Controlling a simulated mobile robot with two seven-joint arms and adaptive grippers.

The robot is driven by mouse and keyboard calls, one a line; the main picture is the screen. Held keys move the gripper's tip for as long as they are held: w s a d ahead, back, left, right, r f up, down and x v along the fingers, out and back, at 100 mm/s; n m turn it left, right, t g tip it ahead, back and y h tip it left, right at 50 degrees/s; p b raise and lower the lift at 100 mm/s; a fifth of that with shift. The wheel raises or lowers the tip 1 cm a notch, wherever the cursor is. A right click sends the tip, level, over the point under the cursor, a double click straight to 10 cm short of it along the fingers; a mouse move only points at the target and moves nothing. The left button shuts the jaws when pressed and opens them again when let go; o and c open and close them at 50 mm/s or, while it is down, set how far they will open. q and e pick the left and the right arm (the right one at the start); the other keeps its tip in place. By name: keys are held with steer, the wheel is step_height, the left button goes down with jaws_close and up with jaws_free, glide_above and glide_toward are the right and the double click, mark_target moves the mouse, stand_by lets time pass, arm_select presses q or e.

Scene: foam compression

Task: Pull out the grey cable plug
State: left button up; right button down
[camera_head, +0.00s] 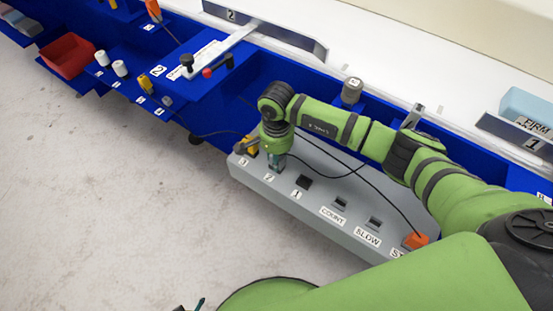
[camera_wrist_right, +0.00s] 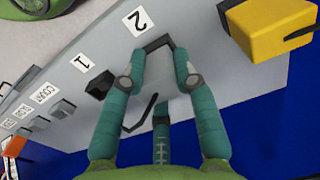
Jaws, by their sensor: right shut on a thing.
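A long grey socket box (camera_head: 320,208) carries a row of labelled sockets. My right gripper (camera_head: 274,160) reaches down to its socket labelled 2. In the right wrist view, the teal fingertips (camera_wrist_right: 160,62) of this gripper are shut on the grey cable plug (camera_wrist_right: 157,45), beside the label 2. Only a dark grey edge of the plug shows between the fingers, so how deep it sits cannot be told. A black cable (camera_wrist_right: 141,114) curves below the fingers. A bit of my left gripper (camera_head: 198,304) shows at the bottom edge; its fingers are mostly cut off.
A yellow plug (camera_wrist_right: 272,28) sits beside the gripper at socket 3. Blue stations with a red bin (camera_head: 68,54) lie behind left. The floor in front is clear.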

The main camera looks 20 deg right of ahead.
steer(key=shift+d+r+p, duration=0.1)
steer(key=shift+r+p, duration=0.25)
steer(key=shift+r, duration=0.05)
steer(key=shift+s+r+p, duration=0.15)
steer(key=shift+r+p, duration=0.15)
steer(key=shift+r, duration=0.3)
steer(key=shift+r+p, duration=1.15)
steer(key=shift+r, duration=0.8)
